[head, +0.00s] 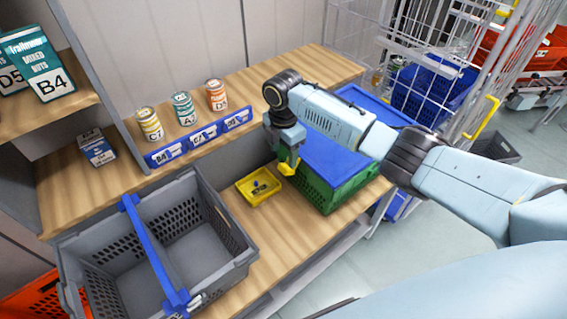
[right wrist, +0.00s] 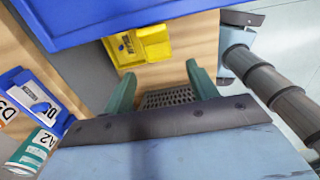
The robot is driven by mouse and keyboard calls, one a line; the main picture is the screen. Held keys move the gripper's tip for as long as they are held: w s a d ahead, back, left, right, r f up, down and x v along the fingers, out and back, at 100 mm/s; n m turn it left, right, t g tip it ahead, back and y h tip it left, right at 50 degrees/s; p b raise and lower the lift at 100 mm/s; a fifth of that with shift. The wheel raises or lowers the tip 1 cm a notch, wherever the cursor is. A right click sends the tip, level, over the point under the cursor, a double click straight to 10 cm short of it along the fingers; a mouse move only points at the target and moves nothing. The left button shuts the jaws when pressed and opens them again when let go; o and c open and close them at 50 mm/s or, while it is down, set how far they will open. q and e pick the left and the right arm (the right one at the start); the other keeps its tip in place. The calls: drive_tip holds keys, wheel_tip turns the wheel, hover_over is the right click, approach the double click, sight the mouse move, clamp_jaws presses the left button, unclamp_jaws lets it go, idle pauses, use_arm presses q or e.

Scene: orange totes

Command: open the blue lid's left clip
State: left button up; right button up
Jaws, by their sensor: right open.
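The blue lid (head: 333,137) lies on a green crate (head: 325,190) right of the table's middle. It appears to be the broad blue surface (right wrist: 110,18) at the top of the right wrist view. A yellow clip (head: 287,169) shows at the lid's left side, partly hidden by my right gripper (head: 290,157). My right gripper also shows in the right wrist view (right wrist: 161,88), its two teal fingers apart and nothing between them. Yellow parts (right wrist: 156,41) show past the fingertips by the blue edge; I cannot tell clip from tray there. My left gripper is out of view.
A small yellow tray (head: 245,187) lies on the table just left of the green crate. A large grey tote (head: 233,255) with a blue bar stands front left. Several cans (head: 183,108) stand on the back ledge above blue label holders. A wire cage (head: 395,50) stands behind right.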

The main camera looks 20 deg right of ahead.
sight(284, 167)
wheel_tip(284, 167, down, 6)
drive_tip(key=shift+r, duration=0.15)
drive_tip(key=c, duration=1)
